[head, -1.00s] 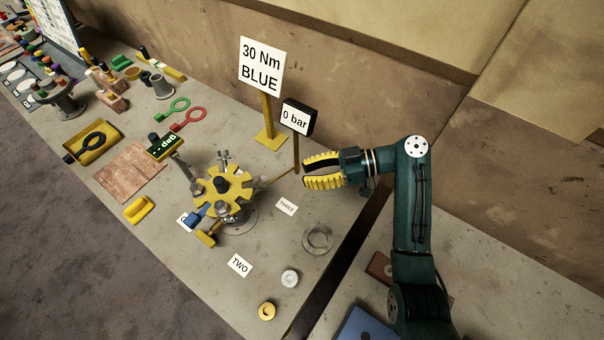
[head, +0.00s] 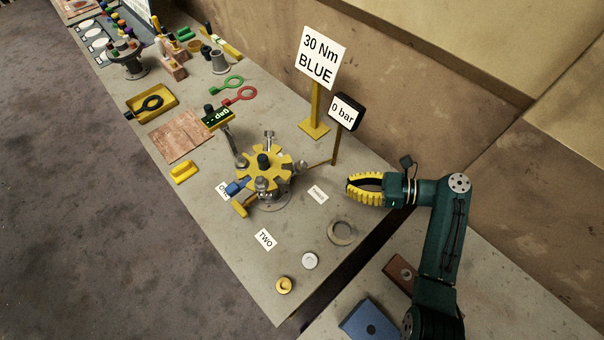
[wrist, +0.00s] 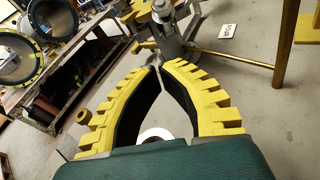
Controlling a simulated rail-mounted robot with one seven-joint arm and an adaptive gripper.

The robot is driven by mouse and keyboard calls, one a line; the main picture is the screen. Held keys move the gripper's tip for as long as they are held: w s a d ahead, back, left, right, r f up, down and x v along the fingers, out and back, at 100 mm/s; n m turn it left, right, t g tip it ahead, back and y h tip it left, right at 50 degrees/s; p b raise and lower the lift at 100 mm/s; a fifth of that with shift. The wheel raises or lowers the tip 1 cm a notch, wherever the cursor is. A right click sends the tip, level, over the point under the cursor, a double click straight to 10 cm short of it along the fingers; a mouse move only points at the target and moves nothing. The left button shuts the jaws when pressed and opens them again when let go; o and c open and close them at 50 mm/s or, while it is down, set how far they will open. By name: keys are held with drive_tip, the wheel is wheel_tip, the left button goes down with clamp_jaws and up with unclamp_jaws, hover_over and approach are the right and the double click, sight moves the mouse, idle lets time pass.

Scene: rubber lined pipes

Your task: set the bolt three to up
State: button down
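My gripper (head: 348,182) is to the right of the flange and the card, apart from both, pointing left. In the wrist view my gripper (wrist: 160,66) has its yellow fingertips together, with a hollow between the curved fingers and nothing held. A metal bolt assembly (wrist: 172,22) shows beyond the tips; the THREE card (wrist: 227,31) is to its right.
The 0 bar gauge (head: 344,111) on its thin post stands just behind my gripper. The 30 Nm BLUE sign (head: 319,58) is farther back. A grey ring (head: 341,232), a white cap (head: 310,261) and a yellow cap (head: 284,285) lie in front. The wall is behind.

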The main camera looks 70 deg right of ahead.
drive_tip(key=s+m, duration=0.1)
drive_tip(key=s, duration=0.1)
drive_tip(key=b, duration=0.1)
approach(294, 172)
wheel_tip(294, 172, down, 4)
drive_tip(key=w+a, duration=0.1)
drive_tip(key=a, duration=0.1)
drive_tip(key=shift+h, duration=0.5)
drive_tip(key=w+r, duration=0.3)
drive_tip(key=shift+w+d, duration=0.25)
drive_tip(key=shift+d, duration=0.1)
drive_tip(key=shift+w+a+r+g+p, duration=0.15)
drive_tip(key=shift+r+g+p, duration=0.2)
drive_tip(key=shift+p, duration=0.9)
